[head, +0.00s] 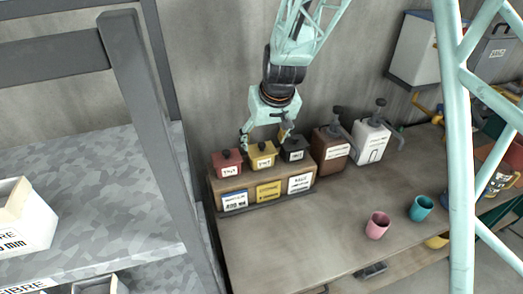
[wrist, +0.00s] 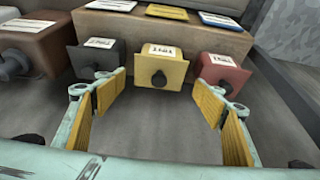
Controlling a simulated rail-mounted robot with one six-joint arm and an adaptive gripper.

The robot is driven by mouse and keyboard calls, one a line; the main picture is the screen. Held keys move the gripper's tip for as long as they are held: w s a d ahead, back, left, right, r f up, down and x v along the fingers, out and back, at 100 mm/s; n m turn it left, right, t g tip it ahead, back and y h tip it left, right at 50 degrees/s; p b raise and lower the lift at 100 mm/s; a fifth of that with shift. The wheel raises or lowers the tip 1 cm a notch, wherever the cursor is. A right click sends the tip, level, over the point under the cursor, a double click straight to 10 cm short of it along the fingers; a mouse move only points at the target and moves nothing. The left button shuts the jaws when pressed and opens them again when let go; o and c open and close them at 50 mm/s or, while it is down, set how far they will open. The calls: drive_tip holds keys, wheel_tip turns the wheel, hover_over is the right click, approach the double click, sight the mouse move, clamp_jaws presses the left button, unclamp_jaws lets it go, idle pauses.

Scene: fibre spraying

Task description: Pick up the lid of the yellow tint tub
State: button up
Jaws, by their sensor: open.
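The yellow tint tub (head: 263,162) stands in the middle of a row of three tubs on a wooden stand. Its yellow lid (wrist: 176,72) has a black knob (wrist: 159,79) and is on the tub. My gripper (head: 265,137) is open and empty just above the yellow tub. In the wrist view the yellow lid and its knob show between and beyond the two spread fingers of my gripper (wrist: 165,105), apart from them.
A red tub (head: 227,164) stands left of the yellow one and a black tub (head: 293,151) right. Brown (head: 330,148) and white (head: 370,142) pump containers stand further right. Pink (head: 377,226) and teal (head: 421,208) cups stand on the bench (head: 300,245), whose front is mostly clear.

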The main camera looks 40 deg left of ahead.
sight(263, 146)
drive_tip(key=shift+x, duration=2.55)
drive_tip(key=shift+c, duration=0.6)
drive_tip(key=c, duration=0.5)
